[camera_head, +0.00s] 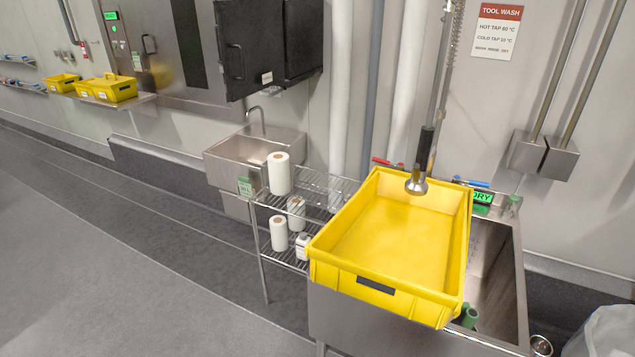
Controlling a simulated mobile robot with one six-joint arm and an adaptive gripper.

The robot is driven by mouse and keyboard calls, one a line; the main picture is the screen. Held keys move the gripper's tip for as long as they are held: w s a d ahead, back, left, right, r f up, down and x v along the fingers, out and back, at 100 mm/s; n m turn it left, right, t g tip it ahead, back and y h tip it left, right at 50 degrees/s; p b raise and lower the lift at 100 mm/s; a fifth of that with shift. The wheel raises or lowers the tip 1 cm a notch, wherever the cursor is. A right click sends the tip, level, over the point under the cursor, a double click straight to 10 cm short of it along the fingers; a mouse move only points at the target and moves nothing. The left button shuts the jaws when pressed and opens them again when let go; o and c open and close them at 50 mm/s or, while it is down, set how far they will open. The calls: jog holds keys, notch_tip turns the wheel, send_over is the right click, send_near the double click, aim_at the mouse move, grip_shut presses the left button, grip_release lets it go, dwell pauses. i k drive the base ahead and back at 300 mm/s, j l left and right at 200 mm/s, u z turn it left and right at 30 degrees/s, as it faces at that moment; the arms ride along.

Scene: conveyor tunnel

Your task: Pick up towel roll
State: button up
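A white towel roll (279,174) stands upright on the top shelf of a wire rack (322,184), left of a big yellow tray. Two more white rolls stand on the lower shelf: one at the front left (279,234) and one behind it (296,213), partly hidden by the rack's bars. A small white bottle (302,247) stands near them on the same shelf. My gripper and arm do not show in this view.
The yellow tray (458,233), seemingly empty, rests over a steel sink (508,290) under a hanging spray nozzle (416,183). A smaller basin (215,158) is behind the rack. A clear bag (604,333) is at lower right. The grey floor (130,270) at left is free.

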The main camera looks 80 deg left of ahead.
aim_at(278, 163)
jog(key=u, duration=2.9)
jog(key=i+j, duration=0.25)
jog(key=i, duration=0.25)
jog(key=i+j, duration=0.25)
jog(key=i, duration=0.25)
jog(key=i+j, duration=0.2)
jog(key=i, duration=0.25)
jog(key=i+j, duration=0.25)
jog(key=i, duration=0.25)
jog(key=i+j, duration=0.25)
jog(key=i, duration=0.25)
jog(key=i+l, duration=0.4)
jog(key=l+z, duration=0.05)
